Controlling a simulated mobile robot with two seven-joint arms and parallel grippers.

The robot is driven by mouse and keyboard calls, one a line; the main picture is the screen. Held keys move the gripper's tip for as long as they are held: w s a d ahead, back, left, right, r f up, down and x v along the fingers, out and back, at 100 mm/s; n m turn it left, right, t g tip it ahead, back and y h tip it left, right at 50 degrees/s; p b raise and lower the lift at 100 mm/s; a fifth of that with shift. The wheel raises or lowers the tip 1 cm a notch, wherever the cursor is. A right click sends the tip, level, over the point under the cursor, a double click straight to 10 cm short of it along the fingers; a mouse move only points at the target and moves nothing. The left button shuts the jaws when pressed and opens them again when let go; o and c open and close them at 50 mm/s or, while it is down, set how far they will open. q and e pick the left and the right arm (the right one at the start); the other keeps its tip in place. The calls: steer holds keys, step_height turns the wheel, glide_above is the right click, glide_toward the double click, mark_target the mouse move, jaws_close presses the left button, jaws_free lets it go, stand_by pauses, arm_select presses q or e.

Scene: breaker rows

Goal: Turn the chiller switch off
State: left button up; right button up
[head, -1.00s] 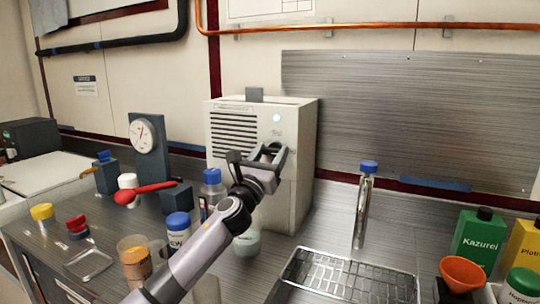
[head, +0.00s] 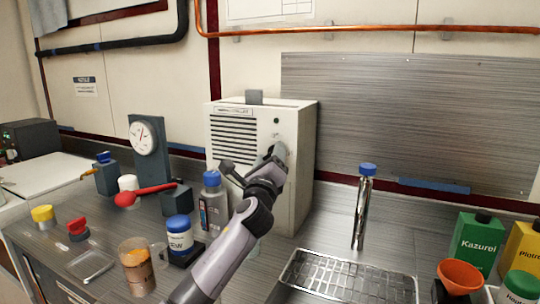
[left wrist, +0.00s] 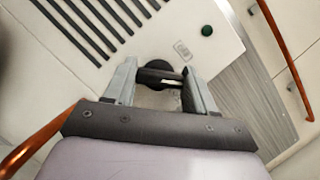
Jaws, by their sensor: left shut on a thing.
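The chiller (head: 232,150) is a white box with dark vent slots, standing on the bench against the wall. Its round indicator lamp (head: 276,121) is dark; in the left wrist view the lamp (left wrist: 207,30) looks dark green and unlit. My left gripper (head: 274,156) is at the chiller's front, below the lamp, and hides the switch in the head view. In the left wrist view the black switch knob (left wrist: 158,74) sits between the fingers of my left gripper (left wrist: 160,80), which is shut on it. The knob's markings cannot be read. My right gripper is not in view.
A bottle (head: 213,205), a blue-lidded jar (head: 179,233) and a beaker (head: 136,262) stand left of my arm. A wire rack (head: 345,280) and a blue-capped tube (head: 362,205) are on the right. An orange funnel (head: 461,275) is at the far right.

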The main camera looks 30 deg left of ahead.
arm_select(q)
steer(key=shift+r+n+g+y+p, duration=0.15)
steer(key=shift+n+g+p, duration=0.7)
steer(key=shift+n, duration=1)
steer(key=shift+f+n+g+y+p, duration=0.1)
steer(key=shift+n+g+y+p, duration=0.3)
steer(key=shift+n+p, duration=1.15)
steer(key=shift+r+n+g+y+p, duration=0.1)
steer(key=shift+n+g+p, duration=0.65)
steer(key=shift+n, duration=1.45)
steer(key=o, duration=1)
steer(key=shift+o, duration=0.2)
steer(key=v, duration=0.7)
steer(key=shift+b, duration=0.45)
steer(key=shift+d, duration=0.1)
